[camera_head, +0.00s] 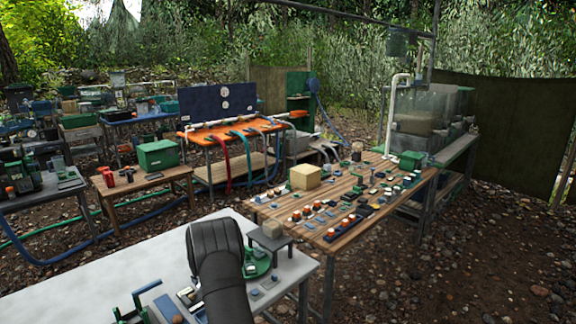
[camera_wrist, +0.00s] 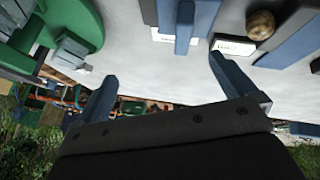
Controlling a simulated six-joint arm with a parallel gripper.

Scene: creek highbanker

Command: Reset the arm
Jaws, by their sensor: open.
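My arm (camera_head: 216,265) is dark and reaches over a pale grey table (camera_head: 120,275) at the front of the head view. It hides part of the tabletop behind it, and my fingertips cannot be made out there. In the wrist view my gripper (camera_wrist: 162,68) shows two blue-grey fingers spread wide apart. Nothing is held between them; the pale tabletop shows in the gap.
A green round piece (camera_head: 260,268) and a small stand (camera_head: 268,240) with a tan block are close right of my arm. Green-handled tools (camera_head: 140,302) lie left. A wooden table (camera_head: 265,207) with many small parts stands right. In the wrist view, a brown knob (camera_wrist: 260,25) shows.

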